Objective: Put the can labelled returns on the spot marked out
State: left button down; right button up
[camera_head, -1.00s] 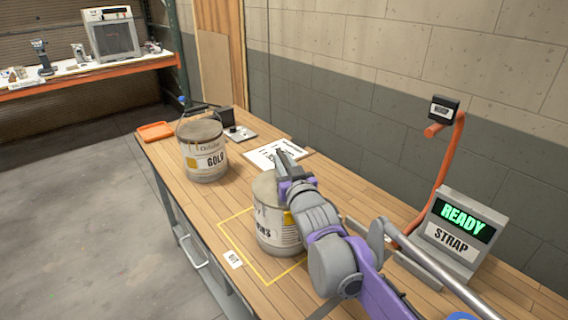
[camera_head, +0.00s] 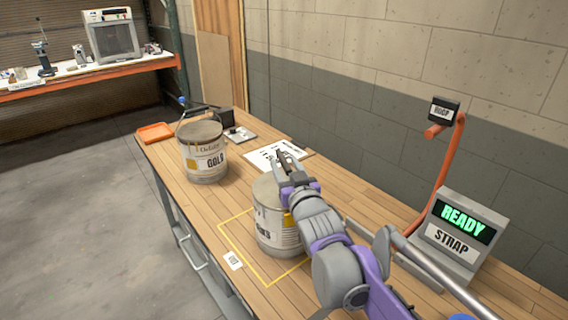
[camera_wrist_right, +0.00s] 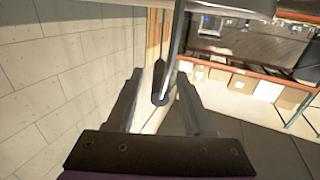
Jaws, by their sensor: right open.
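The can with the partly hidden label ending in "RNS" (camera_head: 270,222) stands upright on the bench, within the yellow outline (camera_head: 243,262) as far as I can see. My arm hides its right side and the far part of the outline. My right gripper (camera_head: 281,157) is open above the can's top, its fingers apart. In the right wrist view, a dark bar with a rounded end (camera_wrist_right: 161,97) lies between the open fingers; it looks like a can handle, but I cannot tell whether the fingers touch it. My left gripper is not in view.
Behind are an orange tray (camera_head: 155,132) and a printed sheet (camera_head: 262,158). A READY/STRAP display (camera_head: 463,235) and an orange post (camera_head: 447,175) stand at the right. A small card (camera_head: 233,260) lies by the outline.

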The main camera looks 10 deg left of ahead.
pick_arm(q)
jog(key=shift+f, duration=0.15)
pick_arm(e)
jog(key=v, duration=1)
jog(key=shift+s, duration=0.2)
